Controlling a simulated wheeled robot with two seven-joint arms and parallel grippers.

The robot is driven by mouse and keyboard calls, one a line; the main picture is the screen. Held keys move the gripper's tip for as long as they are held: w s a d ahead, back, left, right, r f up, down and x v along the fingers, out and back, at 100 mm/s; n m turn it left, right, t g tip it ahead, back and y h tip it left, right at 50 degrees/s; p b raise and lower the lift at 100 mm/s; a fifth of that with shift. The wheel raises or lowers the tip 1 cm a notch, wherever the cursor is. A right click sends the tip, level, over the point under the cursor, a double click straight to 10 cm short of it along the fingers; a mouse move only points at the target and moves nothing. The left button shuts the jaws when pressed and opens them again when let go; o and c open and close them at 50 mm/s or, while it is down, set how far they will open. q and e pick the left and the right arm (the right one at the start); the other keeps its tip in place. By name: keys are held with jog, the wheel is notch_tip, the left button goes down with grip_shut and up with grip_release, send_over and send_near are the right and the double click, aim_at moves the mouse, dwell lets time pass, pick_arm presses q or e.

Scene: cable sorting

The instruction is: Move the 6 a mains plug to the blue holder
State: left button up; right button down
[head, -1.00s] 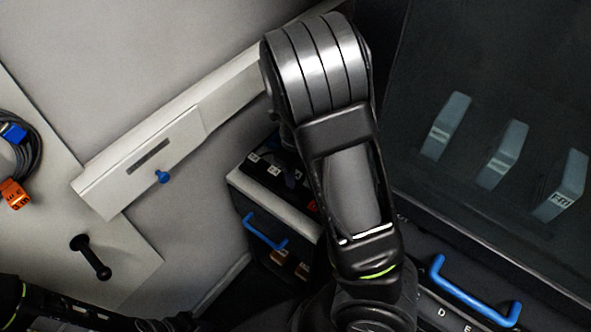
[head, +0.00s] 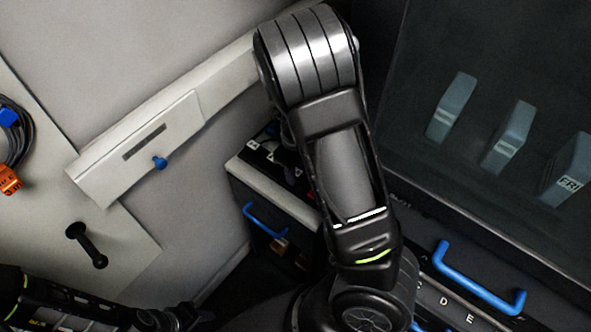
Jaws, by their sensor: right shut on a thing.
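My right arm fills the middle of the head view. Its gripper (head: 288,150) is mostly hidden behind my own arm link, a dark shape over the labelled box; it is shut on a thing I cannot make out. My left gripper (head: 168,319) is low at the bottom edge, dark and cut off, so its fingers are unclear. I cannot identify the 6 A mains plug. No blue holder can be made out with certainty; a small blue knob (head: 160,163) is on the pale panel. A coiled dark cable (head: 20,140) with blue and orange ends lies at the left edge.
A box with labelled slots (head: 258,158) and a blue handle (head: 265,219) stands behind my right arm. A long blue handle (head: 480,278) is at lower right. Several grey blocks (head: 510,140) stand at the right. A black peg (head: 87,246) rises from the pale board (head: 60,215).

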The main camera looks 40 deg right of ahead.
dwell(0.3)
jog(key=c, duration=0.5)
grip_release()
jog(key=shift+r+p, duration=1.1)
jog(key=shift+r, duration=2.4)
